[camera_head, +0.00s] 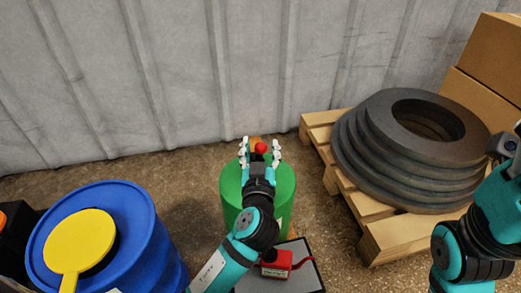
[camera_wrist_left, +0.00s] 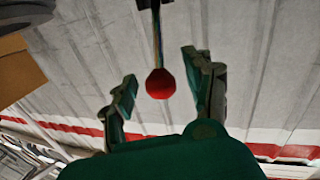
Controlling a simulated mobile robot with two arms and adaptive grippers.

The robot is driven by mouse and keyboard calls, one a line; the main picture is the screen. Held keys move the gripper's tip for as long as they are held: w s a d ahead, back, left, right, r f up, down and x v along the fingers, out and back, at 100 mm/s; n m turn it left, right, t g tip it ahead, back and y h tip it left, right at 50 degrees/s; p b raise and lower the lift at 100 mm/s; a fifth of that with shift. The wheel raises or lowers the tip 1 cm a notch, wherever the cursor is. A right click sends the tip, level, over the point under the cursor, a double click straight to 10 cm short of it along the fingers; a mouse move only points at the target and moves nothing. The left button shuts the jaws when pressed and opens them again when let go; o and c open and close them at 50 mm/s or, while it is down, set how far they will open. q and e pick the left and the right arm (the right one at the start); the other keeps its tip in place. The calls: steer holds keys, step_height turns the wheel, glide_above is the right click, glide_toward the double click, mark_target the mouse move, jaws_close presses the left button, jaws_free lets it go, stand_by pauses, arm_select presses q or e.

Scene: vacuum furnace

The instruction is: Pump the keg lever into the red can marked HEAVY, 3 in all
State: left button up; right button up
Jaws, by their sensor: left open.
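A green keg (camera_head: 231,190) stands on the floor in the middle of the head view. Its lever shows as a red ball knob (camera_head: 261,147) at the top, and the knob also shows in the left wrist view (camera_wrist_left: 159,84) at the end of a thin rod. My left gripper (camera_head: 260,150) is open over the keg, with its fingers on either side of the knob; I see gaps between them and it in the wrist view. A red can (camera_head: 277,264) sits in front of the keg beside my left forearm; its label is too small to read. My right gripper is out of view.
The can is on a grey platform (camera_head: 306,276). A blue barrel (camera_head: 145,235) with a yellow disc-like piece (camera_head: 80,240) stands at left. A wooden pallet (camera_head: 385,238) with stacked dark rings (camera_head: 370,165) and cardboard boxes (camera_head: 485,60) are at right. A ribbed wall (camera_head: 200,80) closes the back.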

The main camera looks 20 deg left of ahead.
arm_select(q)
jaws_close()
stand_by(0.3)
stand_by(0.3)
